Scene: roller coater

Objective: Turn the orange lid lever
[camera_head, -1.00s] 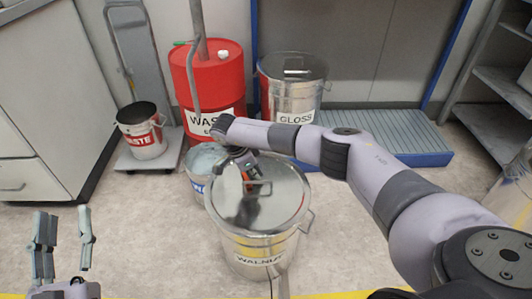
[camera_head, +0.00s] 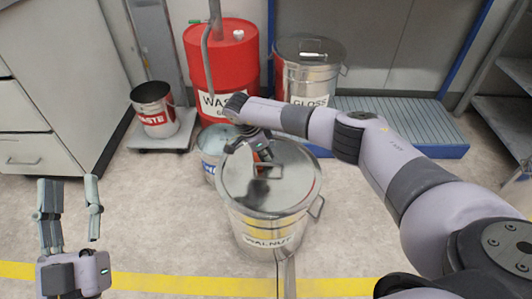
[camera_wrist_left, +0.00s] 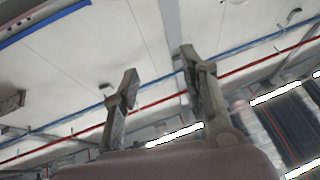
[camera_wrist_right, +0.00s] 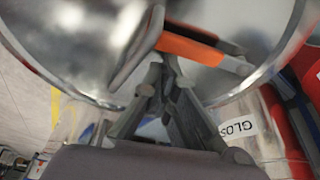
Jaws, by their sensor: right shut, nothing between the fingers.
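The walnut can (camera_head: 270,225) stands on the floor in the middle of the head view, with a shiny metal lid (camera_head: 295,185). The orange lid lever (camera_wrist_right: 190,48) shows in the right wrist view as an orange bar with grey ends, on top of the lid. My right gripper (camera_wrist_right: 160,70) is shut and empty, its fingertips close beside the orange bar; I cannot tell whether they touch it. In the head view my right gripper (camera_head: 262,152) is over the lid and mostly hides the lever. My left gripper (camera_head: 72,192) is open, empty and raised at the lower left.
A small can (camera_head: 211,150) stands close behind the walnut can. Behind are a red waste drum (camera_head: 222,65), a gloss can (camera_head: 308,75) and a waste bucket (camera_head: 153,110) on a trolley. Cabinets (camera_head: 40,120) stand at left, a shelf (camera_head: 505,100) at right. Floor in front is clear.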

